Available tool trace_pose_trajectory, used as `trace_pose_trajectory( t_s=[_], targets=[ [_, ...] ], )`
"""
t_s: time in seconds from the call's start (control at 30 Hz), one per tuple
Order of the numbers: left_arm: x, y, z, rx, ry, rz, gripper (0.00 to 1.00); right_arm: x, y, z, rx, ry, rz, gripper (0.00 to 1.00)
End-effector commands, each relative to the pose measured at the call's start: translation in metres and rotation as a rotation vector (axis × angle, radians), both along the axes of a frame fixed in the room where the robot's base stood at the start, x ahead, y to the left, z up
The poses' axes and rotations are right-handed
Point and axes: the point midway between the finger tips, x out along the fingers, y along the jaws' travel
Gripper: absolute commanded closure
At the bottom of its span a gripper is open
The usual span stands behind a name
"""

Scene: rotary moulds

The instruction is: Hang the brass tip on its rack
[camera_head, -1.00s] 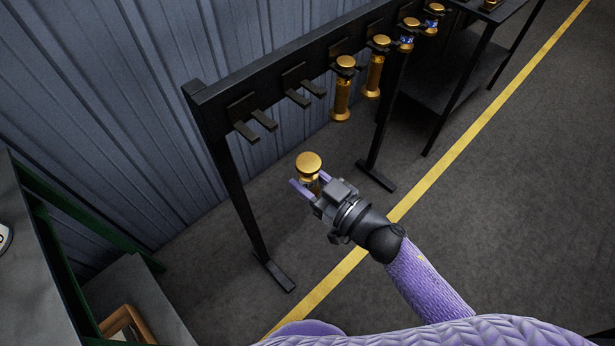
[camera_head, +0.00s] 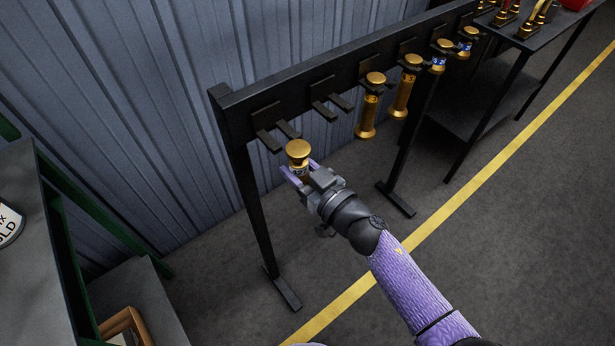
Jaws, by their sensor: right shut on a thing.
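My right gripper (camera_head: 301,174) is shut on a brass tip (camera_head: 298,152), holding it upright with its round cap above the fingers. Its lower part is hidden by the gripper. The black rack (camera_head: 295,84) stands against the wall, with forked hooks along its beam. The leftmost fork (camera_head: 274,128) is empty and lies just above and left of the held tip, which looks apart from it. A second fork (camera_head: 329,98) is also empty. Several brass tips hang farther right, the nearest (camera_head: 367,112) by its cap. My left gripper is out of view.
A black table (camera_head: 545,35) with brass and red items stands beyond the rack. A grey workbench (camera_head: 28,255) with a can (camera_head: 9,223) stands at the left, above a lower shelf (camera_head: 135,298). Open floor with a yellow line (camera_head: 480,178) lies at the right.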

Motion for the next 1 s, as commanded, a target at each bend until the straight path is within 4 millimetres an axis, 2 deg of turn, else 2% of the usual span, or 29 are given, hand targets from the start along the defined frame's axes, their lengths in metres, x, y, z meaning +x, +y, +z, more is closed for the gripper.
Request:
trace_pose_trajectory(
  t_s=[0.6, 1.0],
  targets=[
    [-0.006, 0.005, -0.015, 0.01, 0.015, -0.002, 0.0, 0.042, 0.031, 0.0, 0.001, -0.002, 0.001, 1.0],
    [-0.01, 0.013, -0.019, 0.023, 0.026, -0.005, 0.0, 0.053, 0.038, 0.001, 0.0, -0.001, 0.001, 1.0]
  ],
)
